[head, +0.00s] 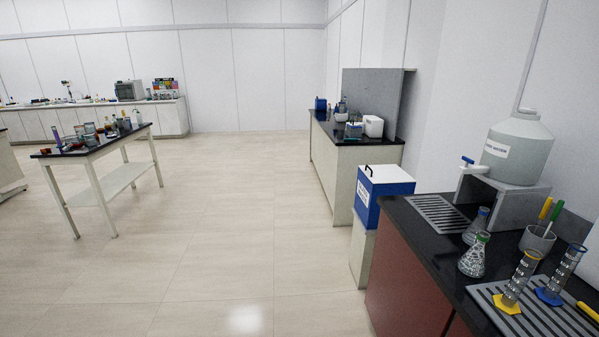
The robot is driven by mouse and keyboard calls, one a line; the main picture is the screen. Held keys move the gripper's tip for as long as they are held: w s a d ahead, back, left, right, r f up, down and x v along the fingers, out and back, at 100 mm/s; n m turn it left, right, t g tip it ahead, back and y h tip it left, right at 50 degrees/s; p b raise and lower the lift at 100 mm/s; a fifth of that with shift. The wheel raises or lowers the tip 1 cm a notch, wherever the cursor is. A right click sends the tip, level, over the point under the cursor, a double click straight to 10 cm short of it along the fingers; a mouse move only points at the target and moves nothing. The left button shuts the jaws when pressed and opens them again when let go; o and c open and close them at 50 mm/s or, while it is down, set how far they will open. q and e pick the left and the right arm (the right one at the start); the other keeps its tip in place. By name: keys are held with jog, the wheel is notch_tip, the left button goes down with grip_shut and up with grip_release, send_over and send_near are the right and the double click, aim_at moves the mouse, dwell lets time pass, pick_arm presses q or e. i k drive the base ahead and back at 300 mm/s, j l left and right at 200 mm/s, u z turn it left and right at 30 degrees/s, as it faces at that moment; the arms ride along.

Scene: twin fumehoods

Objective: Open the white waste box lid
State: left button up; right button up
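The waste box (384,184) stands right of centre in the head view, between the far dark-topped bench and the near counter. It has a blue body with a white label on its side and a white lid (387,174) with a small black handle. The lid lies flat on top and looks closed. The box sits on a white stand (361,252). Neither of my grippers shows in this view, so nothing of mine is seen near the box.
The near counter (432,243) at right holds a large water container (517,148), flasks and cylinders. A dark-topped bench (350,148) stands beyond the box. A table (100,146) with glassware stands at left. The floor (225,235) between is clear.

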aim_at(377, 174)
jog(key=i, duration=1.6)
jog(key=i+z, duration=0.3)
jog(key=i+j+z, duration=0.1)
jog(key=i+z, duration=0.15)
jog(key=i, duration=0.2)
jog(key=i+z, duration=0.2)
jog(key=z, duration=0.25)
jog(key=i+z, duration=0.25)
jog(key=z, duration=0.2)
jog(key=i+z, duration=0.2)
jog(key=z, duration=0.2)
jog(key=i+z, duration=0.2)
jog(key=z, duration=0.2)
